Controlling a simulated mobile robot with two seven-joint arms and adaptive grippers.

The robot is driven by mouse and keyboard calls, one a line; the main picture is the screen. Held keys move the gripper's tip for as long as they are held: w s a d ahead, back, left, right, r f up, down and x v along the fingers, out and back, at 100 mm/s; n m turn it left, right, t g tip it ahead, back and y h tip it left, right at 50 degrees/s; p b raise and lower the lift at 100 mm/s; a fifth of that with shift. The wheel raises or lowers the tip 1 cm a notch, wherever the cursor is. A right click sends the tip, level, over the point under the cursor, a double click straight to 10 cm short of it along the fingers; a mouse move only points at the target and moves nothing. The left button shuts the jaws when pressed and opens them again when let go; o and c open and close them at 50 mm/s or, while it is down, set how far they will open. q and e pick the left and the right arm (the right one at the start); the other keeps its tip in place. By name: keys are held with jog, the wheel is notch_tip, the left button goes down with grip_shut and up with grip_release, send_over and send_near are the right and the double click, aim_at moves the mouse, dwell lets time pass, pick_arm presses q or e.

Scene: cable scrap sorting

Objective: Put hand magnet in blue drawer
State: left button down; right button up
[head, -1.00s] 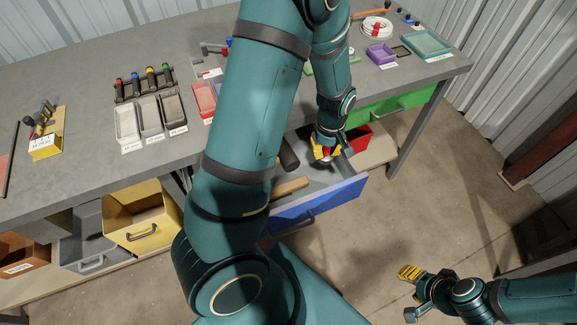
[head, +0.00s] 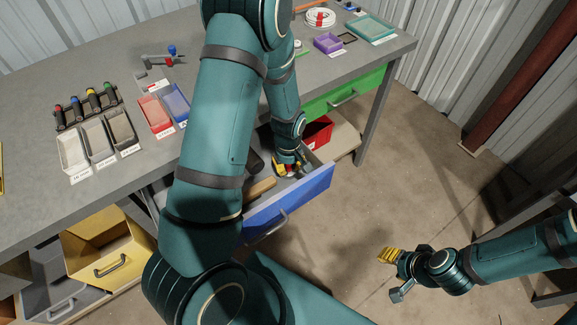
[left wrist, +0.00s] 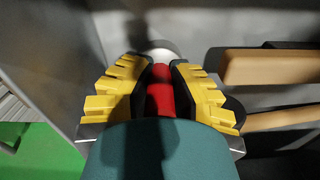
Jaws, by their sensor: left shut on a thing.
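The hand magnet (left wrist: 160,92) shows in the left wrist view as a red handle with a pale round end beyond it. My left gripper (head: 286,168) has yellow-padded fingers closed on both sides of the red handle; it also shows in the left wrist view (left wrist: 158,85). In the head view it is inside the open blue drawer (head: 290,205), near the right end, behind the blue front. Whether the magnet touches the drawer floor cannot be told. My right gripper (head: 393,275) is open and empty over the floor at the lower right.
A wooden-handled tool (head: 260,188) lies in the drawer left of the gripper. A red bin (head: 318,133) stands just behind the drawer. A green drawer (head: 345,92) is at the right, and an open yellow drawer (head: 110,248) is at the left.

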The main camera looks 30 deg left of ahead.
pick_arm(q)
jog(key=shift+f, duration=0.15)
jog(key=c, duration=0.9)
grip_release()
jog(key=shift+c, duration=0.2)
jog(key=shift+r, duration=0.3)
notch_tip(320, 180, up, 12)
jog(key=p, duration=0.3)
jog(key=shift+f, duration=0.1)
